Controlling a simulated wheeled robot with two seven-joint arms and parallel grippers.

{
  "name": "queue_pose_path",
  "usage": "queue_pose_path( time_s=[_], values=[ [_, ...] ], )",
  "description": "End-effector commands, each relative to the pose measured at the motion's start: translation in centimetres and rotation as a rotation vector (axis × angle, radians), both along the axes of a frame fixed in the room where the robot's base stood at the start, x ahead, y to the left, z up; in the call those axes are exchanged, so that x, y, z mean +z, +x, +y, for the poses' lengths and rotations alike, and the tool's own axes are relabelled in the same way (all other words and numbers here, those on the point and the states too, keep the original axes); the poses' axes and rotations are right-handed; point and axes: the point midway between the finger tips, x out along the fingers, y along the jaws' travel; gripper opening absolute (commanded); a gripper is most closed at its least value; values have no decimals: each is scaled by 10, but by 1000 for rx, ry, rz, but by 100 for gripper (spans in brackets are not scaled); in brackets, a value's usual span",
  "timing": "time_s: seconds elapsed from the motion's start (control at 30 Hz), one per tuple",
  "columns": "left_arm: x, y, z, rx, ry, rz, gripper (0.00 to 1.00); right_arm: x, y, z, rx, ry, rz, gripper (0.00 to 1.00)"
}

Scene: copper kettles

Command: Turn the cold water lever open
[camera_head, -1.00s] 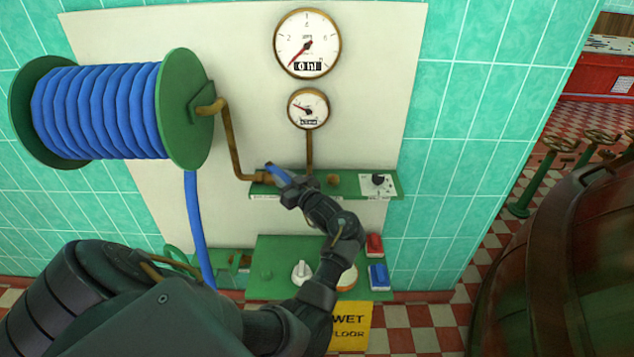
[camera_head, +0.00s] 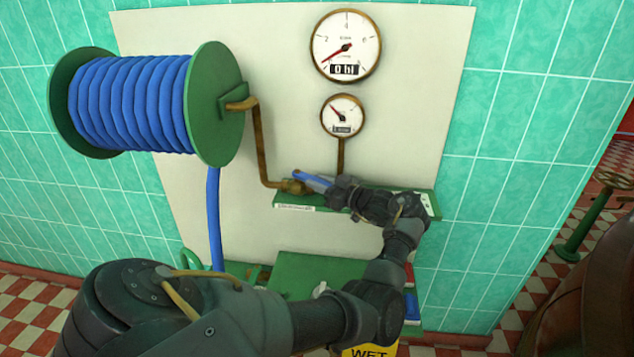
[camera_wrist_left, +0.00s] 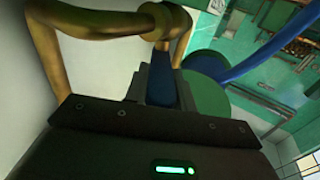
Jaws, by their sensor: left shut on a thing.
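The cold water lever is blue (camera_head: 313,181), above the left part of a green shelf (camera_head: 292,204) in the head view, beside the end of a brass pipe. My left gripper (camera_head: 333,189) is shut on the lever from its right side, and the lever's blue end sticks out past the fingers. In the left wrist view the blue lever (camera_wrist_left: 161,83) lies between the fingers of my left gripper (camera_wrist_left: 154,82), just below a brass fitting. My forearm hides most of the shelf's right part. My right gripper is not in view.
A blue hose reel (camera_head: 130,103) hangs at left, with a brass pipe (camera_head: 262,150) running down to the shelf. Two gauges, large (camera_head: 346,46) and small (camera_head: 342,116), sit above. A green lower panel (camera_head: 300,272) and a yellow sign (camera_head: 368,351) are below.

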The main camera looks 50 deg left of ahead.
Motion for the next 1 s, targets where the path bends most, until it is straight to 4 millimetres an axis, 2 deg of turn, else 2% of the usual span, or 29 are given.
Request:
queue_pose_path(
  time_s=[0.17,0.2,0.33,0.67,0.77,1.0],
  values=[
    [2,0,1,1,3,-1,0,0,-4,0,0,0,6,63],
    [2,0,1,1,3,-1,29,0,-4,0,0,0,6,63],
    [1,0,1,0,2,-2,46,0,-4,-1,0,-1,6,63],
    [0,1,-2,-2,1,-2,47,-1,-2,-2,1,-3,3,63],
    [-1,3,-12,-4,0,-2,47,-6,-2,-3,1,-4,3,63],
    [-3,12,-58,-4,0,-3,47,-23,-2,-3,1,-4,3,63]
  ],
)
